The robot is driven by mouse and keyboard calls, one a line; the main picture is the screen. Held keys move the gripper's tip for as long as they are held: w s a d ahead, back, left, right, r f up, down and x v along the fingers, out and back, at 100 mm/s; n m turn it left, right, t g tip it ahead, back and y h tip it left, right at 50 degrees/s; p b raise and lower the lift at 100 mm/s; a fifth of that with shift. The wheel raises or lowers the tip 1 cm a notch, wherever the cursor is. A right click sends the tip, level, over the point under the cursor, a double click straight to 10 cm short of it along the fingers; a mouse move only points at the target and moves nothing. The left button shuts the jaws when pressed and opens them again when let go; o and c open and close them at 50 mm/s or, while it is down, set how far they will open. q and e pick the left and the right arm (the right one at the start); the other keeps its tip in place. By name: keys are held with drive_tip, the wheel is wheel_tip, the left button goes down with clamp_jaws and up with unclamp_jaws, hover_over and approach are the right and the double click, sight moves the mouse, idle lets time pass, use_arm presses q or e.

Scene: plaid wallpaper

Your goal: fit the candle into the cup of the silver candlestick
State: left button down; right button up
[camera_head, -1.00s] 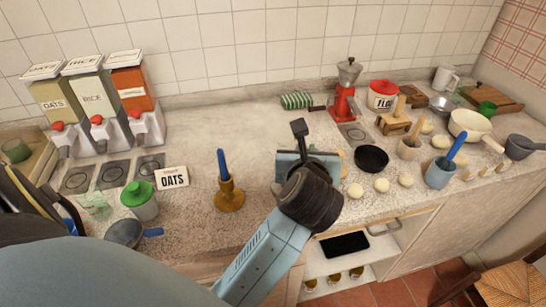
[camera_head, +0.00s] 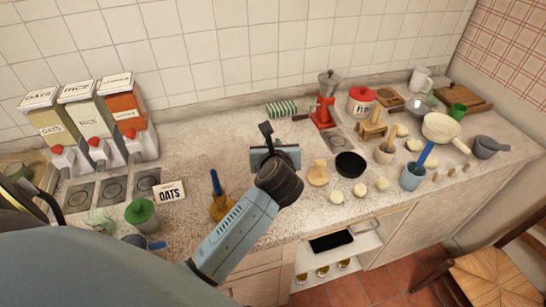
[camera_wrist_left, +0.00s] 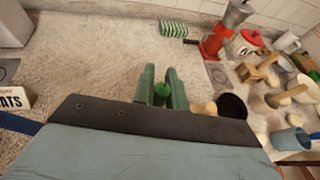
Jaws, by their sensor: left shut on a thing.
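My left gripper (camera_head: 275,158) is above the middle of the counter in the head view, its fingers hidden behind its palm. In the left wrist view its green fingers (camera_wrist_left: 160,76) are shut on a slim green thing (camera_wrist_left: 161,93), seen end-on, probably the candle. How far it hangs above the counter cannot be told. I do not see a silver candlestick in either view; it may be hidden. A brass-coloured candlestick (camera_head: 221,208) holding a blue candle (camera_head: 215,183) stands left of my left arm. My right gripper is not in view.
An OATS card (camera_head: 169,191) and a green-lidded jar (camera_head: 142,215) stand at left. Right of the gripper are a wooden piece (camera_head: 318,173), a black bowl (camera_head: 350,164), a red grinder (camera_head: 324,110) and a blue cup (camera_head: 412,177).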

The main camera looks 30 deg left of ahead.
use_arm(q)
drive_tip(key=shift+f, duration=1.85)
drive_tip(key=shift+f, duration=0.2)
drive_tip(key=c, duration=1.4)
unclamp_jaws()
drive_tip(key=shift+c, duration=0.2)
